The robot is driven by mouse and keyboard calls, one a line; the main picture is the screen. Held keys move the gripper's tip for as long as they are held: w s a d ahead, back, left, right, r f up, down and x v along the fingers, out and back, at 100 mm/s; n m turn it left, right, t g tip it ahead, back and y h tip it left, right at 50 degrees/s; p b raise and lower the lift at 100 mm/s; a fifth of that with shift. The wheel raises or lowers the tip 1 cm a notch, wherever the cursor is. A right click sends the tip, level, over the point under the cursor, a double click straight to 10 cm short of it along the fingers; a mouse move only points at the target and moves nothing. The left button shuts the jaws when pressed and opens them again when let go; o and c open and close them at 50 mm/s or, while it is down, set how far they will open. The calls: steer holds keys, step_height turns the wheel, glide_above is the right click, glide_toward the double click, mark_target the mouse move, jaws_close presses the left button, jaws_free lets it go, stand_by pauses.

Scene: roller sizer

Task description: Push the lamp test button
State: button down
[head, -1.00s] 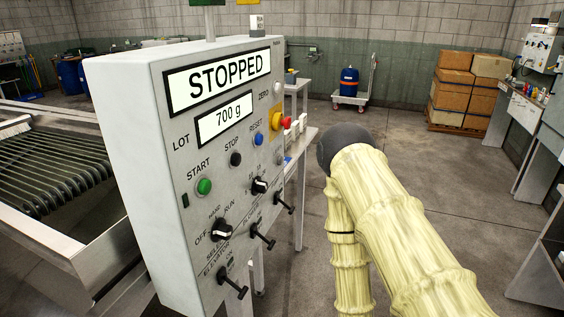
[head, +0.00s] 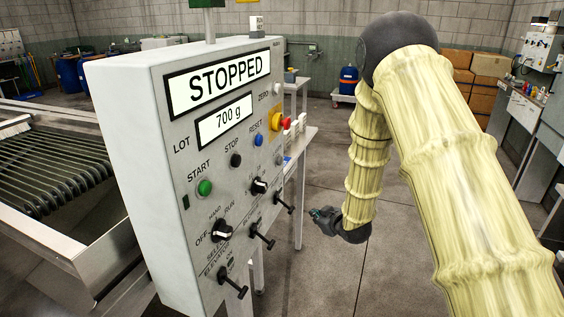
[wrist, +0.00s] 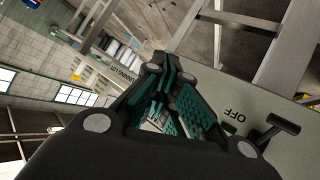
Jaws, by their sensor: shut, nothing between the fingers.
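The grey control panel (head: 150,190) stands left of my arm, its face turned toward the right. It carries a green START button (head: 204,187), a black STOP button (head: 236,160), a blue RESET button (head: 258,140) and a pale ZERO button (head: 277,89). A small grey button (head: 280,158) sits near the right edge; I cannot read its label, and no lamp test label is legible. My gripper (head: 322,214) is shut and empty, apart from the panel, to its right. The wrist view shows its dark and teal fingers (wrist: 163,78) with an OFF label and a black lever beyond.
Black levers (head: 263,237) and selector knobs (head: 222,230) stick out from the panel's lower face. A red emergency knob (head: 286,124) juts out above. A narrow table (head: 298,140) stands behind the panel. Rollers (head: 45,160) lie to the left. Floor around my gripper is clear.

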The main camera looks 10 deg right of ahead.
mark_target(280, 161)
steer(key=w+d+r+n+t+y, duration=0.1)
steer(key=w+d+r+n+t, duration=0.1)
steer(key=w+r, duration=0.5)
step_height(280, 161, up, 6)
steer(key=shift+w+r, duration=0.2)
steer(key=shift+r, duration=0.05)
steer(key=shift+a, duration=0.1)
steer(key=w+a, duration=0.5)
steer(key=a, duration=0.2)
steer(key=shift+b, duration=0.4)
steer(key=shift+a, duration=0.25)
stand_by(0.8)
steer(key=shift+w+a, duration=0.2)
steer(key=shift+a, duration=0.05)
steer(key=shift+w+a, duration=0.3)
steer(key=shift+a, duration=0.1)
stand_by(1.3)
steer(key=shift+d, duration=0.1)
steer(key=shift+s+d, duration=0.5)
steer(key=shift+d, duration=0.2)
